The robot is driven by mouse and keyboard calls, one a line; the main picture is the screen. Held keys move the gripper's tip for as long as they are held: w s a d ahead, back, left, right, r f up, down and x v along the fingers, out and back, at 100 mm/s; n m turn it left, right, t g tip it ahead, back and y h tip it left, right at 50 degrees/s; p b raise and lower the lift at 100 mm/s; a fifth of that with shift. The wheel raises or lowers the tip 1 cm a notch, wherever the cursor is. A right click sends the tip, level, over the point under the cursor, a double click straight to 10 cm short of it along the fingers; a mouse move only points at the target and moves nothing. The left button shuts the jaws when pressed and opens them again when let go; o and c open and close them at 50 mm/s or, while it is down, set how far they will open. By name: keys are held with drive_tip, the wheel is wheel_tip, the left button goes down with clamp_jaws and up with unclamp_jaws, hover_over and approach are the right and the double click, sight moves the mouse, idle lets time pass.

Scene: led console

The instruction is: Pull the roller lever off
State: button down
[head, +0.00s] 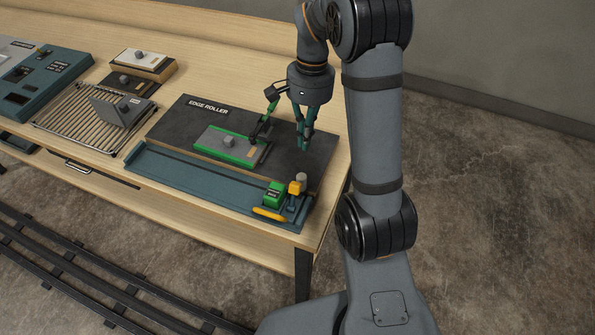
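The dark edge roller unit (208,105) lies at the right end of the wooden table, with a blue-grey rail (185,172) along its front. At the rail's right end sit a green block (273,194), a small yellow-topped post (295,187) and a flat yellow handle (268,214). I cannot tell for certain which of these is the roller lever. My gripper (282,138) points down above the unit's right part, behind these pieces. Its fingers are spread wide with nothing seen between them. A green-edged plate with a grey knob (229,142) lies left of the fingers.
A slatted rack (62,128) holding a tilted grey plate (122,108) stands to the left. Behind it is a white-topped box (142,62). A teal console (45,75) is at far left. The wooden table top (215,70) behind the unit is clear.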

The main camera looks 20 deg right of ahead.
sight(293, 195)
drive_tip(key=f, duration=0.3)
drive_tip(key=s+f, duration=0.1)
drive_tip(key=f, duration=0.2)
drive_tip(key=a+f, duration=0.1)
drive_tip(key=f, duration=0.2)
drive_tip(key=shift+s+f+p, duration=0.2)
drive_tip(key=shift+p, duration=0.1)
drive_tip(key=shift+s+a+r+p, duration=0.85)
drive_tip(key=shift+s+r+p, duration=0.1)
drive_tip(key=shift+s, duration=0.1)
drive_tip(key=shift+s+a, duration=0.2)
drive_tip(key=shift+s, duration=0.1)
drive_tip(key=shift+w, duration=0.1)
